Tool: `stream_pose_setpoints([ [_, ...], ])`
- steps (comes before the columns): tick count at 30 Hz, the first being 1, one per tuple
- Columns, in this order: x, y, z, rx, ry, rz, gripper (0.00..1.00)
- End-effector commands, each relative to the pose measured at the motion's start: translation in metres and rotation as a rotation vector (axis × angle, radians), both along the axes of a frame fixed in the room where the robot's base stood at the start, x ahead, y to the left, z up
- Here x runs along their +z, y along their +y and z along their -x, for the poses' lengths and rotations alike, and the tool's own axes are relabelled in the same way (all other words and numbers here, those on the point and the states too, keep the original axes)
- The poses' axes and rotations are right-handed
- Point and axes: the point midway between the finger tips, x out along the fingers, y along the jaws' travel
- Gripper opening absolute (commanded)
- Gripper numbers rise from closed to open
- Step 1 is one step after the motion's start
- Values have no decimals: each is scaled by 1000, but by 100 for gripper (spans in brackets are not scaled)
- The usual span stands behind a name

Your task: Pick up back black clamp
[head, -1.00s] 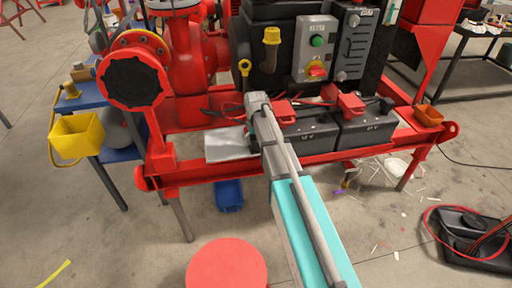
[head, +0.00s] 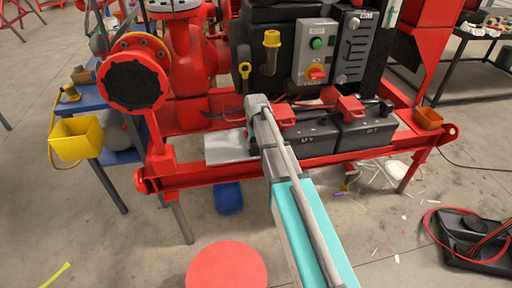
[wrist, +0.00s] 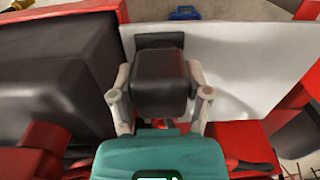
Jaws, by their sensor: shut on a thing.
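In the wrist view my gripper (wrist: 160,92) is shut on a black clamp (wrist: 160,75), a dark rounded block with one pale finger on each side. A smaller dark piece (wrist: 160,40) shows just beyond it, against a pale metal plate. In the head view my arm reaches the left end of the left battery (head: 305,140), and it hides my fingertips and most of the held clamp. Another black clamp (head: 386,106) sits at the right end of the right battery (head: 365,134). I cannot tell whether the held clamp still touches anything.
Red clamps (head: 284,115) and (head: 350,106) sit on top of the batteries. The pale plate (head: 228,147) lies left of the batteries on the red skid frame (head: 220,175). A control box (head: 315,50) stands behind. An orange bin (head: 427,118) is at the right.

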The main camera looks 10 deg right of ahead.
Motion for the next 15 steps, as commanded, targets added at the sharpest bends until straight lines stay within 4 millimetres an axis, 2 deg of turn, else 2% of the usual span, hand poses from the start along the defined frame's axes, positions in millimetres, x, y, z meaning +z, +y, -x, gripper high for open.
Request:
stream_pose_setpoints([
  [1, 0, 0, 0, 0, 0, 0, 15],
  [3, 0, 0, 0, 0, 0, 0, 2],
  [15, 2, 0, 0, 0, 0, -1, 1],
])
